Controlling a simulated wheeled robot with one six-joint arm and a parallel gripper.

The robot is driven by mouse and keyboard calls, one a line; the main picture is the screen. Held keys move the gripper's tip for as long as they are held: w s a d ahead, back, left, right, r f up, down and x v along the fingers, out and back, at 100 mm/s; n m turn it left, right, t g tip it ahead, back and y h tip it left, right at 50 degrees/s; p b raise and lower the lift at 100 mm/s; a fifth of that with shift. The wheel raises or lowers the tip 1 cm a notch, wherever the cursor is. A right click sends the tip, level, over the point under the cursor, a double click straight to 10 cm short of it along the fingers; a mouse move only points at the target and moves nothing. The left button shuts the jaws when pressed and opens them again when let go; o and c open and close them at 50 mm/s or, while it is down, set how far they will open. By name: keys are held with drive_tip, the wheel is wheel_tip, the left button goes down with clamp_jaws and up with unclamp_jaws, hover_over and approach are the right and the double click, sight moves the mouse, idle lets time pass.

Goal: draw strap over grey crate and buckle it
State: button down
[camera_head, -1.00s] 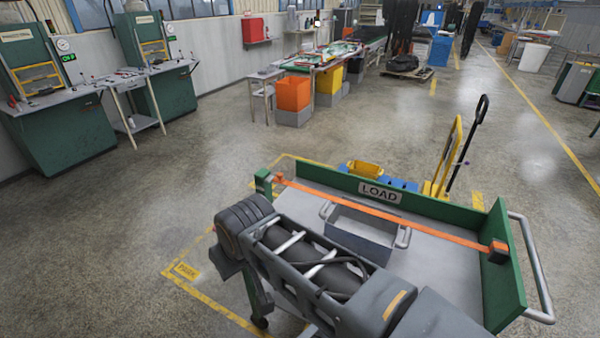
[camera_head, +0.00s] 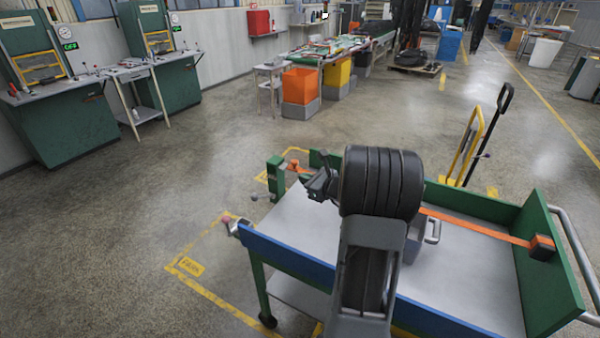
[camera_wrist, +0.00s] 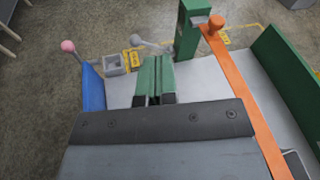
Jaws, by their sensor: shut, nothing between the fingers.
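The grey crate (camera_head: 412,245) is mostly hidden behind my arm; a corner shows in the wrist view (camera_wrist: 296,163). My gripper (camera_head: 320,187), also in the wrist view (camera_wrist: 153,65), is shut and empty, apart from the strap.
A blue rail (camera_head: 290,255) edges the cart's near side, with a pink-knobbed lever (camera_head: 227,219) at its left corner. A yellow hand truck (camera_head: 464,147) stands behind. The bare cart top (camera_head: 290,217) at left is clear, as is the floor left of the cart.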

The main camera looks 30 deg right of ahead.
sight(297, 163)
drive_tip(key=d+f+m+t+h, duration=0.1)
drive_tip(key=d+f+m+h, duration=0.25)
drive_tip(key=d, duration=0.35)
drive_tip(key=shift+m, duration=0.55)
drive_tip(key=w+p, duration=0.1)
drive_tip(key=w, duration=0.2)
drive_tip(key=w+p, duration=0.1)
drive_tip(key=w, duration=0.3)
drive_tip(key=w+f, duration=0.1)
drive_tip(key=w, duration=0.3)
drive_tip(key=shift+w+a+p, duration=0.2)
drive_tip(key=shift+w+p, duration=0.05)
drive_tip(key=shift+p, duration=0.15)
drive_tip(key=shift+w+f, duration=0.2)
drive_tip(key=shift+w, duration=0.6)
